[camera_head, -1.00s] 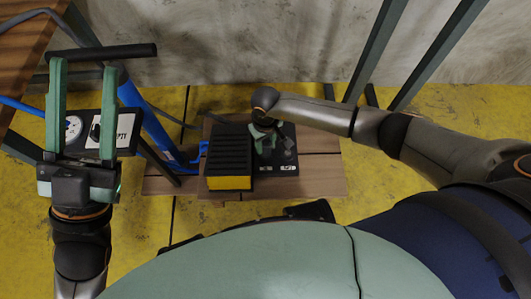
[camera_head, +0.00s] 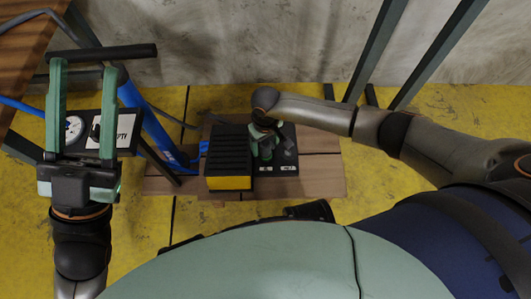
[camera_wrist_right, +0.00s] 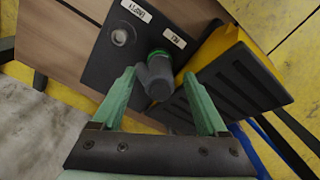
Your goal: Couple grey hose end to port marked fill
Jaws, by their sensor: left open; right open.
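A black panel (camera_wrist_right: 110,68) carries two white labels in the right wrist view; the one on the right (camera_wrist_right: 174,38) appears to read FILL upside down. The grey hose end (camera_wrist_right: 158,78) stands at the panel by that label, and I cannot tell whether it is fully seated. My right gripper (camera_wrist_right: 160,98) is open, its fingers on either side of the grey end with gaps showing. In the head view my right gripper (camera_head: 264,140) is above the panel (camera_head: 286,158).
A black ribbed block with a yellow side (camera_head: 228,160) stands left of the panel on a wooden board (camera_head: 318,178). A blue tube (camera_head: 150,120) and blue hose lie left of it. Green posts (camera_head: 375,50) stand at the back right. A pale green rounded surface (camera_head: 250,265) fills the front.

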